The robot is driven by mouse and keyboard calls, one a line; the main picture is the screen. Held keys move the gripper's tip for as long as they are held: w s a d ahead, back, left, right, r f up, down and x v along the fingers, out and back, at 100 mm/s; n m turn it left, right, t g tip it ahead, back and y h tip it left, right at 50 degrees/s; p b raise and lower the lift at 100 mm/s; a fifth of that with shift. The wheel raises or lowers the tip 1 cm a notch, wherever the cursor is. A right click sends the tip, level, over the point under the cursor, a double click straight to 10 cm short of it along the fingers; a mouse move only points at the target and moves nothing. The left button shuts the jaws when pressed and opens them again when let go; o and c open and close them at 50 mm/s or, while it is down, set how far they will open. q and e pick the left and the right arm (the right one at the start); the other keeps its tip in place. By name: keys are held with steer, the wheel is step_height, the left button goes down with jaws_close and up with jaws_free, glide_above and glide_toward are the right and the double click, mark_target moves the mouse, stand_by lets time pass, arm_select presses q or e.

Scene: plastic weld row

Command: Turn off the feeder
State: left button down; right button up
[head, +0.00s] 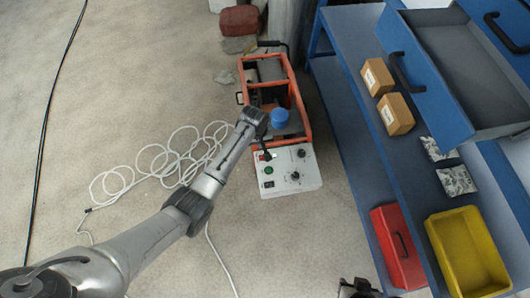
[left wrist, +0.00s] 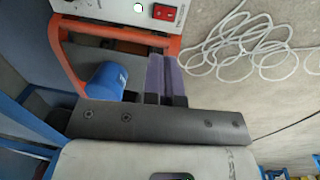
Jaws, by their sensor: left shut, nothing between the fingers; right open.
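The feeder is an orange-framed machine (head: 298,95) on the floor, with a white control panel (head: 305,180) at its near end. The panel carries a green button (head: 269,170), dark knobs and a red switch, partly hidden by my left gripper in the head view. The red switch (left wrist: 165,12) shows clearly in the left wrist view, beside a bright round light (left wrist: 138,7). My left gripper (head: 267,155) is shut and empty, over the panel's far left corner. Its fingers (left wrist: 166,78) point toward the switch, apart from it in the picture. My right gripper (head: 357,289) is open at the bottom edge.
A blue cap (head: 280,117) sits inside the frame, close to my left gripper. White cable (head: 150,165) lies coiled on the floor at left. A blue workbench (head: 345,75) at right holds cardboard boxes (head: 396,114), a red toolbox (head: 398,245) and a yellow bin (head: 467,250).

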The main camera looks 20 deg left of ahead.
arm_select(q)
steer(key=f+b, duration=0.3)
steer(key=f, duration=0.1)
steer(key=w+f+b, duration=0.1)
steer(key=f+b, duration=0.2)
steer(key=f, duration=0.2)
steer(key=d+f+b, duration=0.1)
steer(key=f+b, duration=0.3)
steer(key=shift+w+f, duration=0.25)
steer(key=shift+f, duration=0.05)
arm_select(e)
step_height(320, 180, down, 10)
steer(key=shift+w+a, duration=0.2)
steer(key=shift+w, duration=0.1)
